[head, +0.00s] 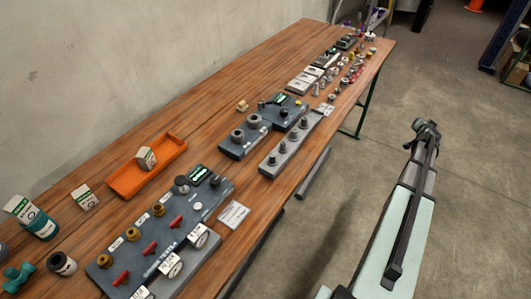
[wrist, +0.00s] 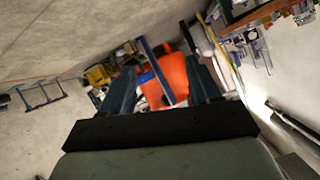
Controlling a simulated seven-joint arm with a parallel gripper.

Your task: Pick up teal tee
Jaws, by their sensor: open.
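A teal tee (head: 18,277) lies on the wooden bench at the lower left corner of the head view, near the bench's left end. Its short branches show and nothing covers it. My gripper (wrist: 158,68) shows in the wrist view with its two dark fingers spread apart and nothing between them. It points out into the room, away from the bench top, and the tee is not in the wrist view. In the head view my arm is off the right side of the bench, far from the tee.
A dark grey cup (head: 62,263) stands right of the tee, with a teal can (head: 42,226) behind. A grey panel with gauges and red levers (head: 160,240) is further right. An orange tray (head: 147,168) holds a small box. More fixtures line the bench (head: 225,90).

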